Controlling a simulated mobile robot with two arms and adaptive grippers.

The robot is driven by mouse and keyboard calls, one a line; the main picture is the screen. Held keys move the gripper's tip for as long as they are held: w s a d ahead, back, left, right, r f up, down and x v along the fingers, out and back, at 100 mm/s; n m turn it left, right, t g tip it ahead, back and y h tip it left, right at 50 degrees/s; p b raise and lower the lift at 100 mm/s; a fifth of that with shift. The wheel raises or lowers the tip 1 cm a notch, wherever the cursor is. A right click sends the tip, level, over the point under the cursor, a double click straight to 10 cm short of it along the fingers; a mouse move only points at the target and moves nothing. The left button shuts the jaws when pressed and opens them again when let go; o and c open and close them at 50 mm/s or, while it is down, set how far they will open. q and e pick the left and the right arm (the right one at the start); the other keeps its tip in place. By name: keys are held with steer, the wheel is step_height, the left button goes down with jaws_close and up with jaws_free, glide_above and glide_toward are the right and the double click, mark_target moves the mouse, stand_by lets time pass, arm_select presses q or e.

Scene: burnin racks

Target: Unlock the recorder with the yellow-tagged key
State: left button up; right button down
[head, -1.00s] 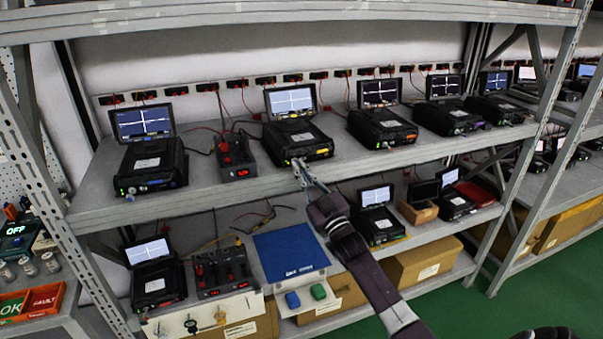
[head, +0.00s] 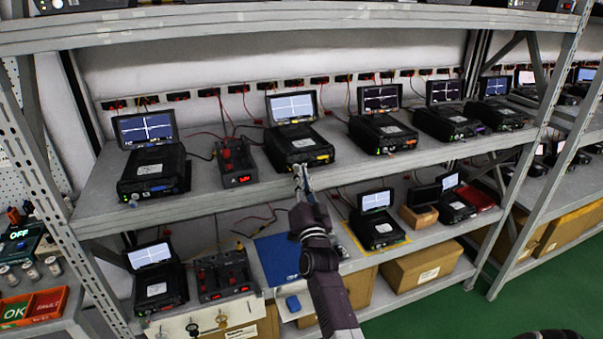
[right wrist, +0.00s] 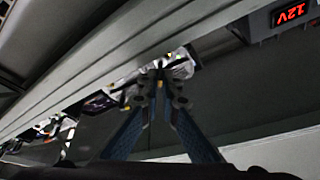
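A black recorder (head: 298,142) with a lit screen and a yellow label on its front stands on the upper shelf. My right gripper (head: 301,172) is just in front of and below that recorder's front edge. In the right wrist view its blue fingers (right wrist: 160,78) converge, with the tips close together near a pale, blurred front with a small green light. I cannot tell whether a thin key is between them. Several keys (head: 221,319) hang on a white board at the lower shelf's front; their tag colours are too small to read.
More recorders stand along both shelves, with a black-and-red power unit (head: 236,162) left of the yellow-labelled one. Below, my right arm partly covers a blue mat (head: 277,258).

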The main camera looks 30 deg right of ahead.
steer(key=shift+r+m+g+h+p, duration=0.15)
steer(key=shift+m+g+h+p, duration=0.1)
steer(key=shift+m, duration=0.45)
steer(key=shift+r+m+g+h+p, duration=0.15)
steer(key=shift+m+p, duration=0.1)
steer(key=shift+m, duration=0.45)
steer(key=c, duration=2.5)
jaws_free()
steer(key=shift+o, duration=0.2)
steer(key=v, duration=0.7)
steer(key=shift+s+f, duration=0.2)
